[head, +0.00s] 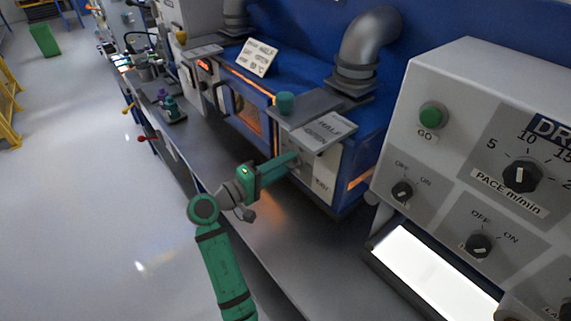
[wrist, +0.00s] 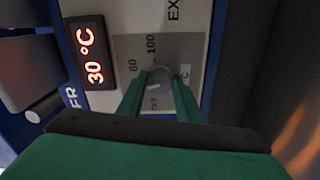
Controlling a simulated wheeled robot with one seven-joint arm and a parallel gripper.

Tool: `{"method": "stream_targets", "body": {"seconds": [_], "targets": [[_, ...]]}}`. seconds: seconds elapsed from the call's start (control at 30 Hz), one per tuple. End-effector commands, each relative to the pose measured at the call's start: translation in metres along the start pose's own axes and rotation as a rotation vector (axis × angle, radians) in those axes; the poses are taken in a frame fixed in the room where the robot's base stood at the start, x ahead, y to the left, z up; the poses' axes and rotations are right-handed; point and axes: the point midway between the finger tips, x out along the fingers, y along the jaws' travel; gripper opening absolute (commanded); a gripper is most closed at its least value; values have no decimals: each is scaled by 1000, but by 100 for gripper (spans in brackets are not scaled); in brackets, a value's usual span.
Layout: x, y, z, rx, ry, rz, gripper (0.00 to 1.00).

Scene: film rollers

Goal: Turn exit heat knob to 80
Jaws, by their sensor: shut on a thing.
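The exit heat knob (wrist: 158,80) is a small grey round knob on a grey dial plate in the wrist view. Marks reading "80" and "100" stand beside and above it, and "OFF" stands below. A pale pointer line shows on its face, but I cannot tell exactly which mark it faces. My green gripper (wrist: 160,92) is shut on the knob, one finger on each side. In the head view my gripper (head: 296,160) reaches to the front panel of the blue oven (head: 245,105), and its fingertips hide the knob there.
A red display (wrist: 92,54) reading 30 °C is left of the dial. A grey control panel (head: 480,150) with a green GO button stands close at the right. A dark bench (head: 255,250) runs below the oven. Open floor (head: 90,200) lies at the left.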

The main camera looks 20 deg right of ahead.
Motion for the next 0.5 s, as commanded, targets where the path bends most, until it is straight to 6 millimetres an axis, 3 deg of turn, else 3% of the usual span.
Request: {"method": "stream_targets", "body": {"seconds": [0.5], "targets": [[-1,-2,-2,465,3,-2,10]]}}
